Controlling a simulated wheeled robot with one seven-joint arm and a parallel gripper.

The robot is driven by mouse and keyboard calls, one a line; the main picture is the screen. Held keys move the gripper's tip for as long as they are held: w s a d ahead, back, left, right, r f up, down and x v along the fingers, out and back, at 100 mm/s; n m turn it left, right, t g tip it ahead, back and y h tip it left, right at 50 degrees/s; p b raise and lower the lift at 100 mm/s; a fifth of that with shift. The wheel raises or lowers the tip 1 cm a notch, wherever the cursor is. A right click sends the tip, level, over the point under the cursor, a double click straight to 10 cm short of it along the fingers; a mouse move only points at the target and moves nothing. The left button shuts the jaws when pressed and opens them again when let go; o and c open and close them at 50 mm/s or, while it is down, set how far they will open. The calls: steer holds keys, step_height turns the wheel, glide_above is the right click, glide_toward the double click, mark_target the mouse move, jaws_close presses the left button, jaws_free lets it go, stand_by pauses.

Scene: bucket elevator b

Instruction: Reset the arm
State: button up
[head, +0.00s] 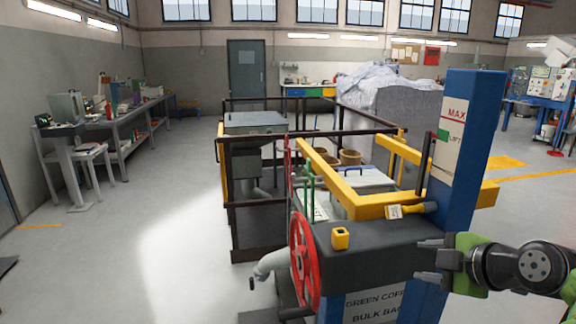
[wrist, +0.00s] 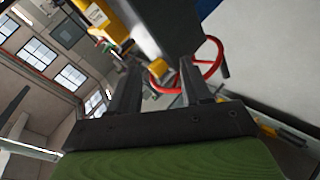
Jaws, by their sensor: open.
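My gripper (head: 432,259) is at the lower right of the head view, its two dark fingers apart with nothing between them. It is just right of the dark top of the bucket elevator machine (head: 365,240). My arm comes in from the right edge, with a green part beside the dark wrist joint. In the wrist view my gripper (wrist: 157,85) points towards the machine, with a red handwheel (wrist: 208,62) beyond the fingers. The handwheel also shows in the head view (head: 304,262) on the machine's left side.
A blue column (head: 470,140) stands close behind my gripper. Yellow bars (head: 385,190) and a small yellow block (head: 340,238) are on the machine. A brown-railed enclosure (head: 258,215) stands behind. A workbench (head: 130,115) lines the left wall. The floor (head: 150,250) at left is clear.

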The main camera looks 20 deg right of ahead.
steer(key=a+m+g+p, duration=0.4)
steer(key=a+m, duration=0.1)
steer(key=a, duration=1.3)
steer(key=s+a+m+p, duration=0.2)
steer(key=s+a+m, duration=0.1)
steer(key=s, duration=0.4)
steer(key=s+a+m+g+p, duration=0.1)
steer(key=s+a+m+p, duration=0.1)
steer(key=s+a+m, duration=0.2)
steer(key=s+m, duration=0.1)
steer(key=s, duration=0.1)
steer(key=shift+s+g, duration=0.3)
steer(key=shift+s, duration=0.1)
